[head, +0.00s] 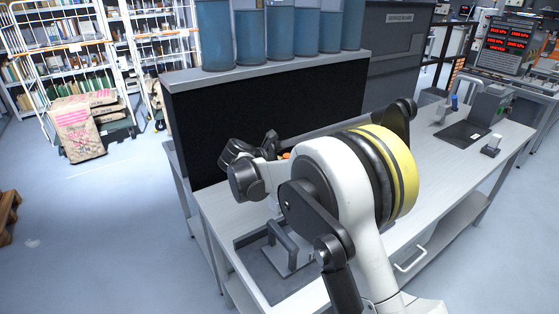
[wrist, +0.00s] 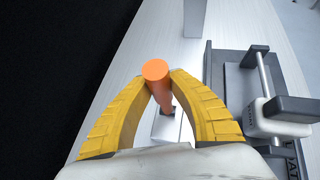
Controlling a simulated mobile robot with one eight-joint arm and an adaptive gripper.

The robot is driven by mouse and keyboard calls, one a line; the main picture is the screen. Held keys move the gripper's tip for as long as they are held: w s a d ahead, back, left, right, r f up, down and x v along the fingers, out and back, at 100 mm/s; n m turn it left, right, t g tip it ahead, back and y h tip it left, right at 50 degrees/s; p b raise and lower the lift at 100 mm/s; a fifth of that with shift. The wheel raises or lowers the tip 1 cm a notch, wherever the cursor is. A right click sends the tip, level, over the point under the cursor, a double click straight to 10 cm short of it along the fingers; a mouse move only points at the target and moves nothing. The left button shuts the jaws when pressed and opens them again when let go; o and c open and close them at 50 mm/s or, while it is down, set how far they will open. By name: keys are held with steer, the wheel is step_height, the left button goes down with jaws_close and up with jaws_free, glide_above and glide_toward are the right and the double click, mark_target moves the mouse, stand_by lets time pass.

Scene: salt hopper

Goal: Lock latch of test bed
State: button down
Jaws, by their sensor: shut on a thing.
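In the wrist view my gripper (wrist: 159,82) has two curved yellow fingers closed on an orange rod-like handle (wrist: 156,71), one on each side. The handle rises from a small pale metal block (wrist: 167,128) on the bench; its lower part shows between the fingers. Right of it is a dark-framed fixture (wrist: 226,75) with a bar and a pale block (wrist: 268,118). I cannot tell for sure which part is the latch. In the head view my arm hides most of the gripper area; only a bit of orange (head: 286,156) shows.
The pale workbench (head: 462,172) runs to the right. A black panel (head: 262,108) stands along its back left, under a shelf of blue cylinders (head: 279,32). A grey fixture with a dark handle (head: 282,238) sits at the bench's near left. A black plate (head: 462,133) lies at the far right.

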steer(key=w+d+f+m+g+y+p, duration=0.1)
steer(key=w+d+f+g+y+p, duration=0.1)
steer(key=w+d+g+y+p, duration=0.1)
steer(key=shift+w+d+g+y+p, duration=0.3)
steer(key=shift+d+g+y+p, duration=0.35)
steer(key=shift+d+y, duration=0.6)
steer(key=c, duration=1.2)
jaws_free()
steer(key=shift+f, duration=0.1)
steer(key=v, duration=1.2)
steer(key=shift+w, duration=0.1)
